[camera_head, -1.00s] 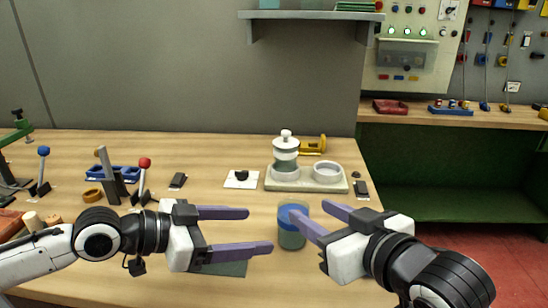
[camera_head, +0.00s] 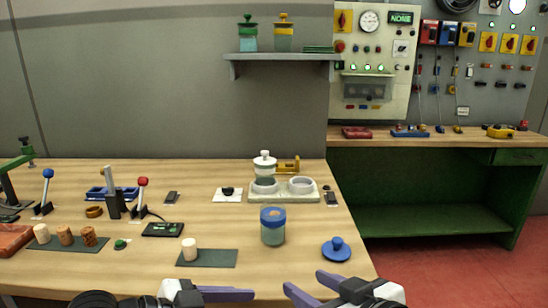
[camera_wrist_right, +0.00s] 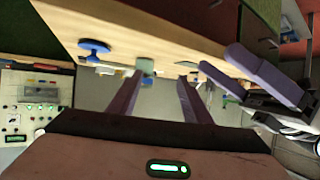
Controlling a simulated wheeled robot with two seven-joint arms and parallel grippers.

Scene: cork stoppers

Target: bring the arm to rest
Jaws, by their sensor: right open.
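My right gripper (camera_head: 304,281) is low in the head view, open and empty, its purple fingers apart at the table's front edge. My left gripper (camera_head: 225,294) is at the bottom edge, partly cut off; the right wrist view shows its two fingers (camera_wrist_right: 217,58) apart with nothing between them. A jar with a blue top (camera_head: 272,226) stands upright beyond the grippers. A blue knobbed lid (camera_head: 337,249) lies right of it. A pale cork (camera_head: 189,249) stands on a dark green mat (camera_head: 222,259). Several corks (camera_head: 65,234) stand at the left.
A pale tray (camera_head: 287,197) holds a white-topped jar (camera_head: 264,163) and a white ring (camera_head: 301,185). Levers (camera_head: 142,195) with coloured knobs rise at the left. A shelf (camera_head: 285,56) is on the wall. A green bench (camera_head: 430,180) is at the right.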

